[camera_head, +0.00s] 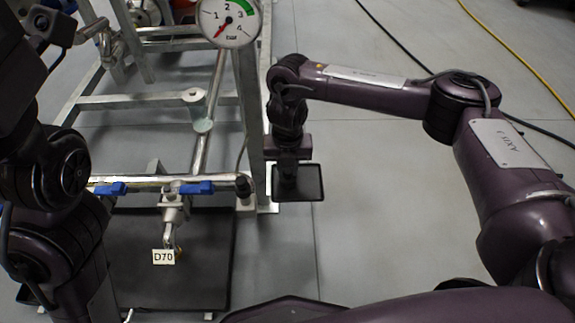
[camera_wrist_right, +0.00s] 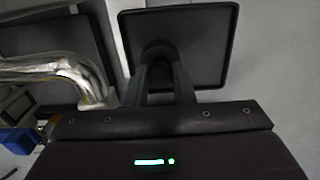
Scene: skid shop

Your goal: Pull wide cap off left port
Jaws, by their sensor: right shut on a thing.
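A black square plate with a raised rim, which looks like the wide cap (camera_head: 310,182), is at the tip of my right gripper (camera_head: 287,172), just right of the steel frame post. In the right wrist view the cap (camera_wrist_right: 205,45) shows a round boss at its middle, and the fingers of my right gripper (camera_wrist_right: 166,75) are shut on that boss. Grey floor shows around the cap, and I see no pipe joined to it; its other face is hidden. I cannot make out which opening is the left port. My left arm shows at the left, but its gripper is not in view.
A steel pipe (camera_head: 140,180) with blue valve handles (camera_head: 195,187) runs left of the cap. A pressure gauge (camera_head: 228,20) stands above on the frame. A tag D70 (camera_head: 163,257) hangs over a dark tray (camera_head: 213,260). The floor to the right is clear, apart from cables.

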